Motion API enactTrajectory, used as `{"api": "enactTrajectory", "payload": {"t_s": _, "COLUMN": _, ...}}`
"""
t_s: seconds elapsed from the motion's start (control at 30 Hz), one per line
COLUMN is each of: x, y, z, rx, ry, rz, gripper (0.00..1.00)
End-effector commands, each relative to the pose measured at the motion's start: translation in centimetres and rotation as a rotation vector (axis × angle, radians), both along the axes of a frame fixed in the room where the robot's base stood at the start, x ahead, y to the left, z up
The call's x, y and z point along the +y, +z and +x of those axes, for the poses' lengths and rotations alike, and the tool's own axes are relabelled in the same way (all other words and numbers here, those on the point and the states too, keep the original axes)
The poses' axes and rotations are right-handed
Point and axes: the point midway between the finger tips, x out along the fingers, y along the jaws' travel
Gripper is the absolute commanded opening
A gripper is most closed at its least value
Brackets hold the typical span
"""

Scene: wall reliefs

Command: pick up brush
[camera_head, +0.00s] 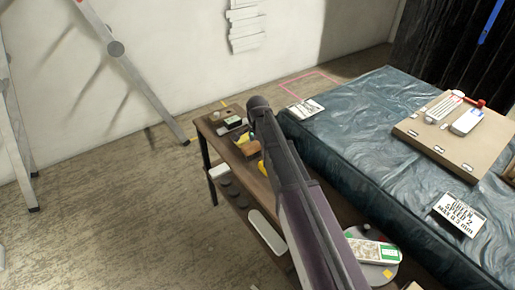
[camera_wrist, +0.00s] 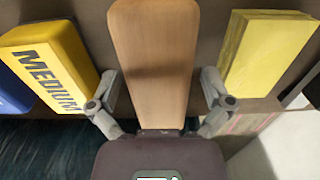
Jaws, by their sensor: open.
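The brush (camera_wrist: 153,45) shows a flat light-wood top in the middle of the wrist view, its long side running away from my gripper. My gripper (camera_wrist: 160,88) is open, with one finger on each side of the wood. I cannot tell whether the fingers touch it; nothing is clamped. The brush's underside is hidden, and its near end lies close to the gripper's palm. In the head view my arm covers much of the wooden bench (camera_head: 255,187), and the gripper itself is hidden.
A yellow block marked MEDIUM (camera_wrist: 52,68) lies close left of the gripper, and a plain yellow block (camera_wrist: 263,50) close right. A table with dark plastic sheeting (camera_head: 345,125) adjoins the bench, carrying a board (camera_head: 455,145) and a sign (camera_head: 460,214). Open floor lies left.

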Motion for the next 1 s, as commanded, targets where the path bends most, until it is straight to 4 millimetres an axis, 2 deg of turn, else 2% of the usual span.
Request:
{"api": "enactTrajectory", "payload": {"t_s": 0.03, "x": 0.0, "y": 0.0, "z": 0.0, "rx": 0.0, "ry": 0.0, "rz": 0.0, "gripper": 0.94}}
{"api": "enactTrajectory", "payload": {"t_s": 0.07, "x": 0.0, "y": 0.0, "z": 0.0, "rx": 0.0, "ry": 0.0, "rz": 0.0, "gripper": 0.85}}
{"api": "enactTrajectory", "payload": {"t_s": 0.3, "x": 0.0, "y": 0.0, "z": 0.0, "rx": 0.0, "ry": 0.0, "rz": 0.0, "gripper": 0.14}}
{"api": "enactTrajectory", "payload": {"t_s": 0.33, "x": 0.0, "y": 0.0, "z": 0.0, "rx": 0.0, "ry": 0.0, "rz": 0.0, "gripper": 0.12}}
{"api": "enactTrajectory", "payload": {"t_s": 0.73, "x": 0.0, "y": 0.2, "z": 0.0, "rx": 0.0, "ry": 0.001, "rz": 0.0, "gripper": 0.11}}
{"api": "enactTrajectory", "payload": {"t_s": 1.0, "x": 0.1, "y": 1.5, "z": 0.0, "rx": 0.0, "ry": 0.001, "rz": 0.0, "gripper": 0.11}}
